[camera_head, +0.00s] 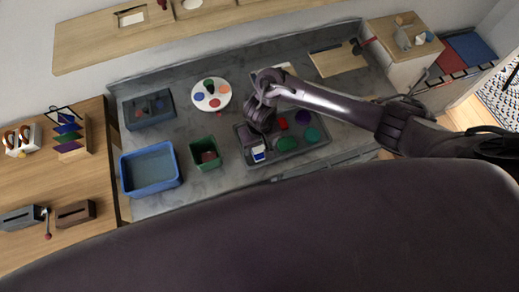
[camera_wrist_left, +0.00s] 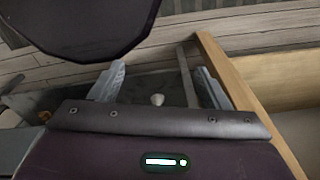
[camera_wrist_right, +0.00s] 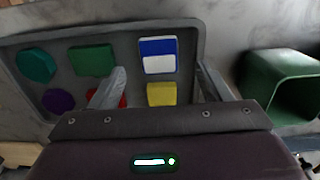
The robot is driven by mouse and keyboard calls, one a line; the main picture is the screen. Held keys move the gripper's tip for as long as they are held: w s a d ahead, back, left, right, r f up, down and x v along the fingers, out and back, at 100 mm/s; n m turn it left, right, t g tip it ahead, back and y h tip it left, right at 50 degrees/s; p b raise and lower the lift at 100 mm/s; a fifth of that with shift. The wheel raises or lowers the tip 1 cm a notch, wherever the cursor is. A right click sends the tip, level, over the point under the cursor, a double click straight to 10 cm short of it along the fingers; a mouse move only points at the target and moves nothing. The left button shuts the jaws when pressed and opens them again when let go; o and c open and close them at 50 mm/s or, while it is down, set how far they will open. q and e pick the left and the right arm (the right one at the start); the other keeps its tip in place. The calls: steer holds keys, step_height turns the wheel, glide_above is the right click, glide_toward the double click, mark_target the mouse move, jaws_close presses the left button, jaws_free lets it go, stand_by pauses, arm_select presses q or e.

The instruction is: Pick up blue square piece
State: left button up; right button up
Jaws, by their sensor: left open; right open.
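The blue square piece (camera_wrist_right: 158,48) has a white lower part and lies in a grey tray (camera_wrist_right: 125,60) in the right wrist view. In the head view the blue piece (camera_head: 258,152) is at the tray's near left corner. My right gripper (camera_wrist_right: 158,88) is open and empty above the tray, its fingers apart on either side of a yellow piece (camera_wrist_right: 161,94) in the picture. It also shows in the head view (camera_head: 262,112), over the tray's left part. My left gripper (camera_wrist_left: 158,84) is open and empty in the left wrist view, away from the tray.
The tray also holds green (camera_wrist_right: 92,60), teal (camera_wrist_right: 36,65), purple (camera_wrist_right: 58,101) and red pieces; a finger partly hides the red one. A green bin (camera_head: 205,153) and a blue bin (camera_head: 151,169) stand left of the tray. A white palette (camera_head: 211,94) lies behind.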

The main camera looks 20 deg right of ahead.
mark_target(260, 152)
step_height(260, 152, down, 4)
steer(key=shift+w+f, duration=0.1)
steer(key=shift+w, duration=0.05)
steer(key=shift+f, duration=0.35)
steer(key=c, duration=1.1)
